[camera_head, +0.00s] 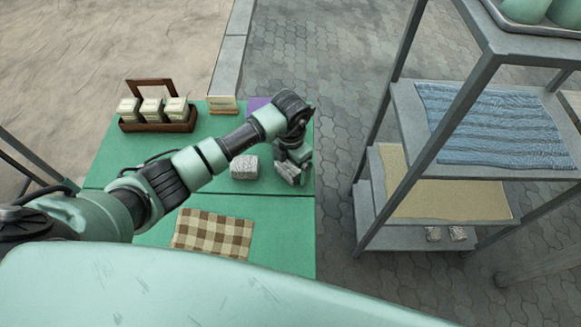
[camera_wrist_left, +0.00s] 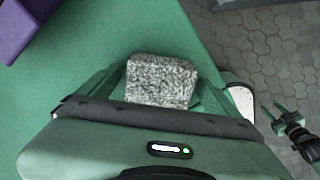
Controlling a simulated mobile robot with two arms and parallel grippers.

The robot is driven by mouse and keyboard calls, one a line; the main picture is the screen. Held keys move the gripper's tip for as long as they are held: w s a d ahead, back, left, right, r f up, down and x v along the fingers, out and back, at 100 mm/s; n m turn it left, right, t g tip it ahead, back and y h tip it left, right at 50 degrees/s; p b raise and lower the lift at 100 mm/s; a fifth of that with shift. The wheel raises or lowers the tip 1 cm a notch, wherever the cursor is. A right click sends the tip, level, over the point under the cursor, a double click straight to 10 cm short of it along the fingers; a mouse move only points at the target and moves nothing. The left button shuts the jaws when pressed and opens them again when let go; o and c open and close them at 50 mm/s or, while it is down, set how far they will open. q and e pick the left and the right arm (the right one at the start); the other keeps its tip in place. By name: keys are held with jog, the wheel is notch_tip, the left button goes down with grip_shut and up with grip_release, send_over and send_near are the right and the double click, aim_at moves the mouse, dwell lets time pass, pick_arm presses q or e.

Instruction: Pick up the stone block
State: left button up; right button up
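A grey speckled stone block (camera_wrist_left: 160,80) sits between the fingers of my left gripper in the left wrist view, with a finger against each side. In the head view my left gripper (camera_head: 291,172) points down near the table's right edge, with grey stone showing at its fingers. Whether this block is clear of the table is hard to tell. A second pale stone block (camera_head: 244,167) lies on the green table just left of the gripper.
The green table (camera_head: 285,225) carries a checked cloth (camera_head: 212,234), a wooden caddy (camera_head: 158,126) with jars, a small sign (camera_head: 222,104) and a purple item (camera_head: 258,103). A grey shelf rack (camera_head: 408,115) stands right across a paved gap, with small stones (camera_head: 433,234) low down.

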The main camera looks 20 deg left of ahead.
pick_arm(q)
jog(key=c, duration=1.9)
jog(key=shift+o, duration=0.2)
jog(key=shift+w+r, duration=0.1)
